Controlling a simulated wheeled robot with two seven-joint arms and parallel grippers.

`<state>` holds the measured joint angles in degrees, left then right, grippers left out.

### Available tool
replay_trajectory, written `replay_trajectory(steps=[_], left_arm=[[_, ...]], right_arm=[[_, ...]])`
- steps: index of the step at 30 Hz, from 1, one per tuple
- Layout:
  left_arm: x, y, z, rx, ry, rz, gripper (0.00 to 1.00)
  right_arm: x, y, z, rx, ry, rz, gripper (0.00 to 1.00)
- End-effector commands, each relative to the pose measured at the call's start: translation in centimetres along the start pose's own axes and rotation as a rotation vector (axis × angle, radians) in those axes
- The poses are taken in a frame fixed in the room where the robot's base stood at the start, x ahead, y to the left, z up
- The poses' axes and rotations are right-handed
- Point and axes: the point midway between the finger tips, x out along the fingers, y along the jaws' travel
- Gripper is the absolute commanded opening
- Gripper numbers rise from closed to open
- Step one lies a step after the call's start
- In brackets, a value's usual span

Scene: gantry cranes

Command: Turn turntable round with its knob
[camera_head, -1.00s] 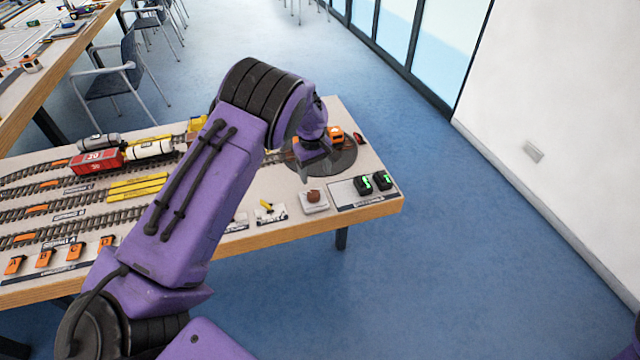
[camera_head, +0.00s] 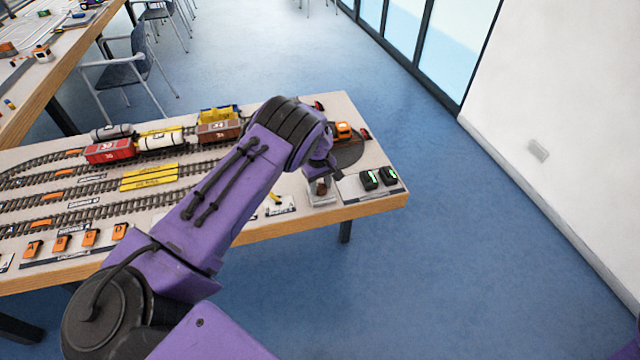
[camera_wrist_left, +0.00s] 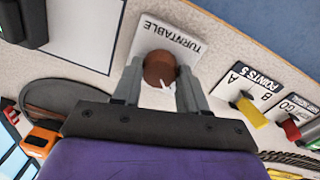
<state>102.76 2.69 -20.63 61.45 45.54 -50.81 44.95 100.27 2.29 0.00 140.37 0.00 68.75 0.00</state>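The brown turntable knob (camera_wrist_left: 159,69) stands on a white plate labelled TURNTABLE (camera_wrist_left: 184,42) in the left wrist view. My left gripper (camera_wrist_left: 160,74) is over it, with its two fingers apart on either side of the knob. I cannot tell whether they touch it. In the head view the left gripper (camera_head: 320,186) points down at the knob near the table's front edge. The dark round turntable (camera_head: 352,154) is just behind, partly hidden by my arm, with an orange locomotive (camera_head: 343,131) on it. My right gripper is out of view.
A panel with two black, green-lit devices (camera_head: 378,178) lies right of the knob. Yellow and red levers (camera_wrist_left: 252,112) are on the other side. Tracks with a red wagon (camera_head: 109,151), a white tanker (camera_head: 161,138) and a brown wagon (camera_head: 218,131) fill the table's left.

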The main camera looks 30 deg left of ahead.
Motion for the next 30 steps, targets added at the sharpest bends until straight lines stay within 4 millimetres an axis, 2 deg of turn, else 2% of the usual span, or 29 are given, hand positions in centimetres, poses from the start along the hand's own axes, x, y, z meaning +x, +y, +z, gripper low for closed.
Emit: replay_trajectory(steps=[11, 30], left_arm=[[0.3, -0.1, 0.0, 0.077, -0.006, 0.001, 0.12], [0.4, 0.0, -0.1, 0.637, -0.042, 0.001, 0.12]], right_arm=[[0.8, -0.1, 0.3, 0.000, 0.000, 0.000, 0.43], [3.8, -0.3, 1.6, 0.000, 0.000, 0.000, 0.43]])
